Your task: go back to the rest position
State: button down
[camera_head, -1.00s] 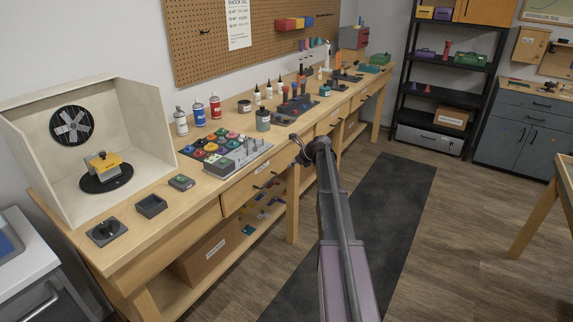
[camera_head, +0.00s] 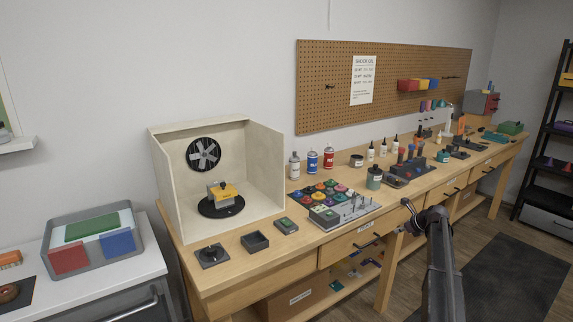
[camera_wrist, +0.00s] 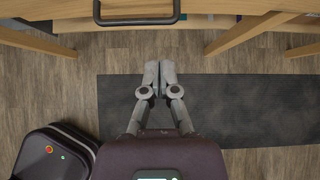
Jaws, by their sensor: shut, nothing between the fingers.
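My gripper (camera_wrist: 152,78) shows in the wrist view with its two fingers together and nothing between them. It points down over the dark floor mat (camera_wrist: 240,105), in front of the bench. In the head view my arm reaches up from the bottom right, and its end is near the front edge of the wooden workbench (camera_head: 285,258). The gripper's fingers are too small and dark there to make out. The gripper appears apart from everything on the bench.
A drawer handle (camera_wrist: 137,20) is near my gripper. The mat is clear.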

jog(key=s+a+n+g+h+p, duration=0.1)
jog(key=s+a+n+g+p, duration=0.1)
jog(key=s+a+n, duration=0.7)
jog(key=s+a+n+g+p, duration=0.2)
jog(key=s+a+n, duration=0.35)
jog(key=a, duration=0.85)
jog(key=s+a+r+n+g+h+p, duration=0.1)
jog(key=s+a+n+p, duration=0.1)
jog(key=s+a+n, duration=0.4)
jog(key=s+a+r+n+g+h+p, duration=0.2)
jog(key=s+a+n, duration=0.4)
jog(key=s, duration=0.8)
jog(key=shift+s+r+n+g+p, duration=0.25)
jog(key=shift+s+n+g+p, duration=0.05)
jog(key=shift+n, duration=1.35)
